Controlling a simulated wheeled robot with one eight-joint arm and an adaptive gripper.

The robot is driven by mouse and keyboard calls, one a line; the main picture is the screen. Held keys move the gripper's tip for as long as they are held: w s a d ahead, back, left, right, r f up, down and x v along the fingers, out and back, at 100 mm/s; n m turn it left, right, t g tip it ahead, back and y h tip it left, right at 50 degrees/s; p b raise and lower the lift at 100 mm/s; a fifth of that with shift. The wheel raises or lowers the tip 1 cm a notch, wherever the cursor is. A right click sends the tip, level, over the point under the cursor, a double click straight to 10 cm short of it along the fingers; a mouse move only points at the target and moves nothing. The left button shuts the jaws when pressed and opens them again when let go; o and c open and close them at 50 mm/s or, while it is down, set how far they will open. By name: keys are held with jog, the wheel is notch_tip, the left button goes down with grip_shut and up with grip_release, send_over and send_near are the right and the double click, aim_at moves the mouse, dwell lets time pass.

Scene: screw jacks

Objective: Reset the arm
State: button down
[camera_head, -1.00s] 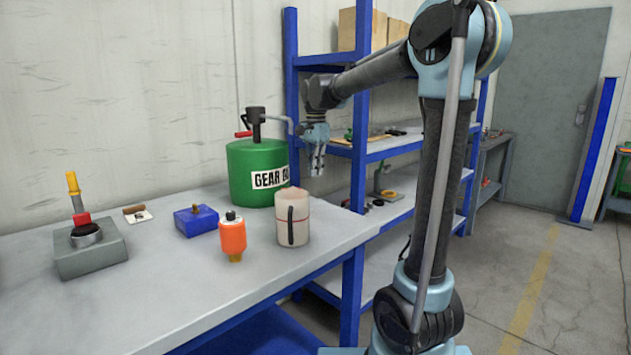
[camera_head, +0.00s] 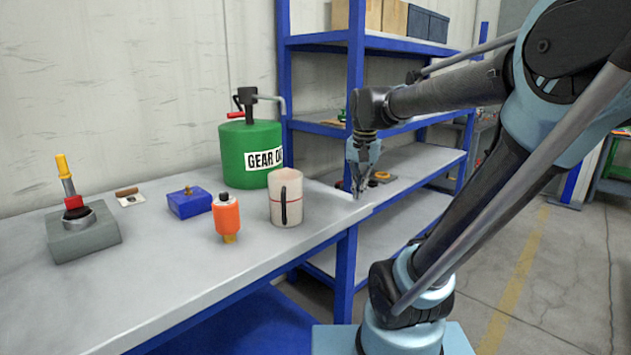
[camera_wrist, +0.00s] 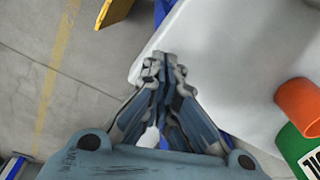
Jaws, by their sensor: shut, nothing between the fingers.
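My gripper (camera_head: 358,190) hangs at the right end of the grey workbench (camera_head: 150,290), fingers pointing down, near the bench's corner. In the wrist view my gripper (camera_wrist: 163,62) has its fingertips together with nothing between them, over the bench's edge (camera_wrist: 180,40). My arm reaches in from the right side of the head view, its upper link slanting up to the right.
A blue shelf rack (camera_head: 355,70) stands behind my gripper.

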jog(key=s+d+f+n, duration=0.2)
jog(key=s+d+f, duration=0.1)
jog(key=s+f, duration=0.4)
jog(key=s+d+f+n+t, duration=0.1)
jog(key=s+d+f+n, duration=0.1)
jog(key=s+f, duration=0.4)
jog(key=shift+s+d+f+n, duration=0.35)
jog(key=shift+d+f, duration=0.3)
jog(key=shift+f, duration=0.25)
